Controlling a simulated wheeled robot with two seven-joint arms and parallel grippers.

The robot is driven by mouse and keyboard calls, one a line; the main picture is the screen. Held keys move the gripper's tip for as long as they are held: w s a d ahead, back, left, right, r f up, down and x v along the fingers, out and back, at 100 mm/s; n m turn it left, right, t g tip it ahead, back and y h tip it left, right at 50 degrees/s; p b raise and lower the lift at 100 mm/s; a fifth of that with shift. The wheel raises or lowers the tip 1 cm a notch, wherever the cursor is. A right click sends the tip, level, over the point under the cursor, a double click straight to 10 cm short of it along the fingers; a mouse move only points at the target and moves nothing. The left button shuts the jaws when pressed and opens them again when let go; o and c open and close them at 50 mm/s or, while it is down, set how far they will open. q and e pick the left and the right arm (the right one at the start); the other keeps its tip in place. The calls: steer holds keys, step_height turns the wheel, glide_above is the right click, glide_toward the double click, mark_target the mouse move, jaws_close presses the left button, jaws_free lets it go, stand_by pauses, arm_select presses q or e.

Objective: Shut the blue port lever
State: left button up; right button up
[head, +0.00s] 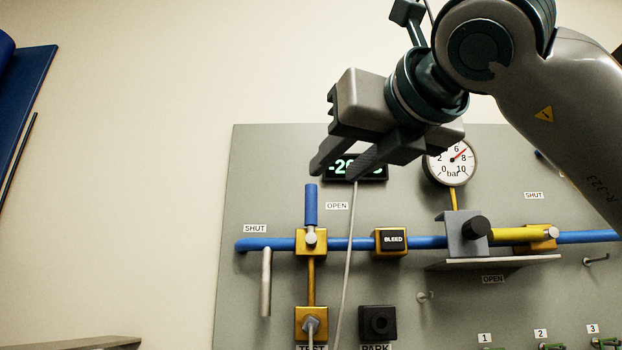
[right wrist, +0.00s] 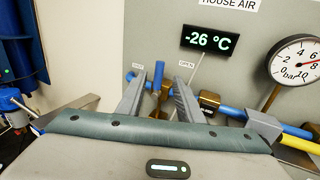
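The blue port lever (head: 311,205) stands upright on a brass valve block (head: 311,242) in the blue pipe. A SHUT label (head: 255,229) is to its left and an OPEN label (head: 337,206) is just to its right. My right gripper (head: 338,170) is open and empty, its fingers pointing down and left, above the lever in the head view. In the right wrist view the lever (right wrist: 158,75) shows between the two open fingers (right wrist: 158,84); I see no contact. My left gripper is in neither view.
A yellow lever (head: 515,235) lies along the pipe at right, beside a grey bracket with a black knob (head: 475,228). A BLEED block (head: 391,241) and a thin hanging hose (head: 348,265) are right of the blue lever. A gauge (head: 451,162) and temperature display (right wrist: 210,40) are above.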

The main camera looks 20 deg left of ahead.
mark_target(314, 188)
steer(key=p+x, duration=0.4)
steer(key=x, duration=0.5)
steer(key=shift+w+a+r+p, duration=0.1)
steer(key=shift+w+a+p, duration=0.1)
steer(key=shift+w+p, duration=0.2)
steer(key=shift+w+a, duration=0.35)
steer(key=shift+w, duration=0.05)
jaws_close()
